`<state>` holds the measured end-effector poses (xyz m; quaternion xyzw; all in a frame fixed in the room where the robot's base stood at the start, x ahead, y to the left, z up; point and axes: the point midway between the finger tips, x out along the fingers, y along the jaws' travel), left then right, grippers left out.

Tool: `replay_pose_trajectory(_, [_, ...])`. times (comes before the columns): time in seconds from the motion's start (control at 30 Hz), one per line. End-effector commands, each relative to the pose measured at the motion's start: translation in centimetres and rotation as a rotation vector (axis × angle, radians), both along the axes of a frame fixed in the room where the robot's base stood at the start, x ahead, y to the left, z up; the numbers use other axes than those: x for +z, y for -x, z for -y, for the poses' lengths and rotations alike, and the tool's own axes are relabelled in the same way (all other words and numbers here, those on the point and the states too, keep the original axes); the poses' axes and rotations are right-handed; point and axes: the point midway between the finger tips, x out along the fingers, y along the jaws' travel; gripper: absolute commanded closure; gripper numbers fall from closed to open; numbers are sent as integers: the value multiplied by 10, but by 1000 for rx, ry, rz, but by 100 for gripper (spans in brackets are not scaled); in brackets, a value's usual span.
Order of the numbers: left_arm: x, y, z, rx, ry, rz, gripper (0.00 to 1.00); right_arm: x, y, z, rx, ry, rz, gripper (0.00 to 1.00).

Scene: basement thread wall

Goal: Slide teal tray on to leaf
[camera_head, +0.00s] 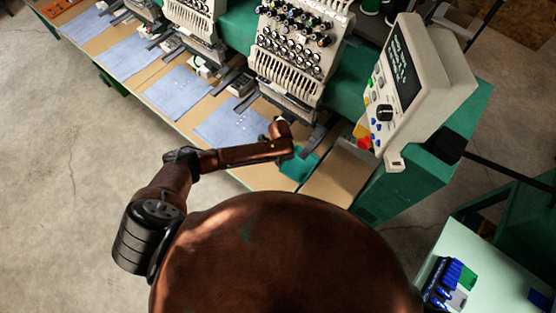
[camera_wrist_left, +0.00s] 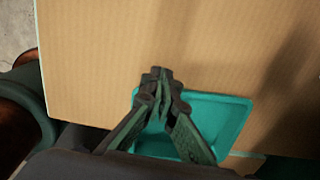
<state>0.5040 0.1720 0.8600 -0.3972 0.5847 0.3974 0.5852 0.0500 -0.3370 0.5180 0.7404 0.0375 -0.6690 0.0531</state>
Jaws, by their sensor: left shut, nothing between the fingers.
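The teal tray (camera_head: 301,167) lies on the tan table top at its right end, partly hidden by my left arm in the head view. In the left wrist view the tray (camera_wrist_left: 228,112) is shallow with a raised rim. My left gripper (camera_wrist_left: 160,78) is shut and empty, over the tray's left part, with its fingertips past the tray's upper rim. I cannot tell whether it touches the tray. A tan panel (camera_head: 342,181) beside the tray, across a seam, appears to be the leaf. My right gripper is not in view.
The embroidery machine heads (camera_head: 290,55) stand behind the table, with blue cloths (camera_head: 235,122) laid along it. A control box (camera_head: 425,85) stands above the right end. A pale green table (camera_head: 480,280) with blue items is at lower right. Tan surface (camera_wrist_left: 200,45) beyond the tray is bare.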

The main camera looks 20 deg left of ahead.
Motion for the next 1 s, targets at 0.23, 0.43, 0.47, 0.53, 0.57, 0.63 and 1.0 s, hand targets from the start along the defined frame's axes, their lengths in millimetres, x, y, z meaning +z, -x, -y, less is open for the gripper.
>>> replay_pose_trajectory(0.23, [0, 1, 2, 0, 1, -1, 100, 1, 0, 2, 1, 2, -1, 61])
replay_pose_trajectory(0.43, [2, 11, 27, -2, 2, -2, 100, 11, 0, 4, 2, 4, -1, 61])
replay_pose_trajectory(0.47, [2, 12, 31, -1, 2, -2, 100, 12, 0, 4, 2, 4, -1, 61])
replay_pose_trajectory(0.53, [1, 13, 34, 0, 1, 0, 100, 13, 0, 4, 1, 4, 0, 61])
replay_pose_trajectory(0.57, [1, 13, 34, 1, 1, 0, 100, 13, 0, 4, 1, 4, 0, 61])
replay_pose_trajectory(0.63, [0, 13, 34, 1, 0, 0, 100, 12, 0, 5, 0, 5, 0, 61])
replay_pose_trajectory(1.0, [1, 10, 20, 3, 0, -1, 100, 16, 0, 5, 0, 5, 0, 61])
